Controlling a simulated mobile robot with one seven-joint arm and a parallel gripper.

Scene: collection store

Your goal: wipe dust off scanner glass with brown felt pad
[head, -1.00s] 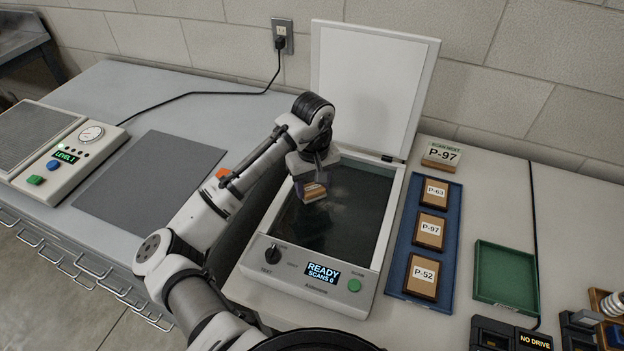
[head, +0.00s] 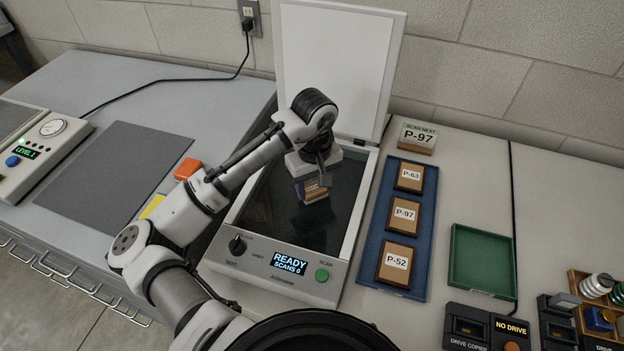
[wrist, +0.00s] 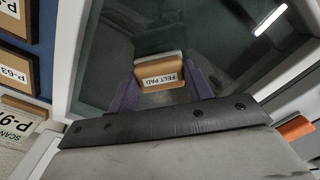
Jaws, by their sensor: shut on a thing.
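The scanner (head: 225,260) stands with its white lid (head: 335,65) raised and its dark glass (head: 268,215) uncovered. Its display reads READY, SCANS 0. My gripper (head: 313,190) is over the glass, toward its right side. It is shut on the brown felt pad (head: 318,194). In the wrist view the felt pad (wrist: 162,84), labelled FELT PAD, sits between the purple fingers of my gripper (wrist: 160,90). I cannot tell whether the pad touches the glass. The dark glass (wrist: 110,55) shows a pale streak of reflected light; dust on it is hard to make out.
Right of the scanner, a blue tray (head: 384,270) holds cards P-63, P-97 and P-52. A SCAN NEXT P-97 sign (head: 418,137) stands behind it. A green tray (head: 482,258) is farther right, with drive units in front. An orange object (head: 188,169) lies left of the scanner.

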